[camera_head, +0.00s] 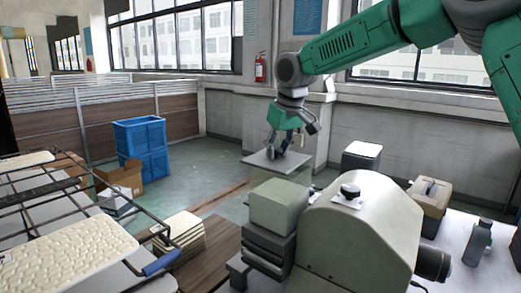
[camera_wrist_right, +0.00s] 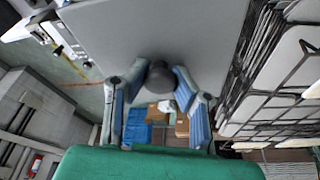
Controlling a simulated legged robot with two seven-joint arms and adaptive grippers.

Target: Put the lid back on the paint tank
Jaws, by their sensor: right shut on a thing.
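My right gripper (camera_head: 279,148) hangs from the green arm near the middle of the head view. It is shut on the dark round knob (camera_wrist_right: 160,76) of a flat grey lid (camera_head: 262,162). The lid is held roughly level in the air; in the right wrist view it fills the upper middle (camera_wrist_right: 165,28). A large beige machine body with a rounded top (camera_head: 365,235), which may be the paint tank, stands in the front right of the head view. I cannot tell where its opening is. My left gripper is not in view.
A wire rack with pale textured panels (camera_head: 75,225) stands at the left. A stack of panels (camera_head: 180,232) lies beside it. Blue crates (camera_head: 142,148) and a cardboard box (camera_head: 122,178) are on the floor. A grey bottle (camera_head: 478,243) stands at the right.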

